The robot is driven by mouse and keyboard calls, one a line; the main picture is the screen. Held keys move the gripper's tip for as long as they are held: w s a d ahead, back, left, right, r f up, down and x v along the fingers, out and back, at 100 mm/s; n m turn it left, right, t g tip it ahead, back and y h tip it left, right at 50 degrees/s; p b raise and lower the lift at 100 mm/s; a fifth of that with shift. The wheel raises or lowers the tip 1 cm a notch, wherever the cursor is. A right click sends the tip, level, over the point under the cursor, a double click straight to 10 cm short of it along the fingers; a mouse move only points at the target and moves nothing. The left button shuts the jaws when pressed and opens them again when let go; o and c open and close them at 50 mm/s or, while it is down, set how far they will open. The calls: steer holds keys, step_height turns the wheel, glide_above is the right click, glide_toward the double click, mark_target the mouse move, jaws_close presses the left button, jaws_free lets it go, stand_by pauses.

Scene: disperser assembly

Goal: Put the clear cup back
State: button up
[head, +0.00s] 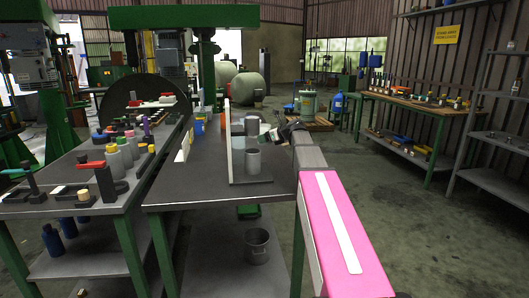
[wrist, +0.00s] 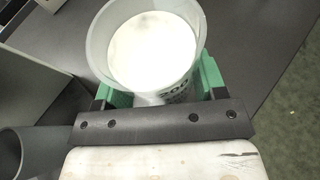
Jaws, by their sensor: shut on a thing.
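In the wrist view, the clear cup (wrist: 190,72) is a translucent round cup with white contents and dark lettering on its side. My gripper (wrist: 158,88) is shut on it, with a green finger on each side of the cup. The cup's mouth faces the wrist camera, and its base is hidden. In the head view, my gripper (head: 284,131) is over the right side of the dark table (head: 195,182), just right of two grey cylinders. The held cup is too small there to make out clearly.
The front grey cylinder (head: 252,161) stands on the table beside an upright pale panel (head: 229,150). The rear grey cylinder (head: 252,127) is behind it. In the wrist view, a dark cylinder (wrist: 10,155) is close at lower left. The left bench (head: 70,190) holds several bottles.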

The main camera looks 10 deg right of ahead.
mark_target(266, 157)
steer(key=shift+f, duration=3.2)
steer(key=o, duration=1.1)
steer(key=shift+f, duration=0.1)
steer(key=v, duration=1.2)
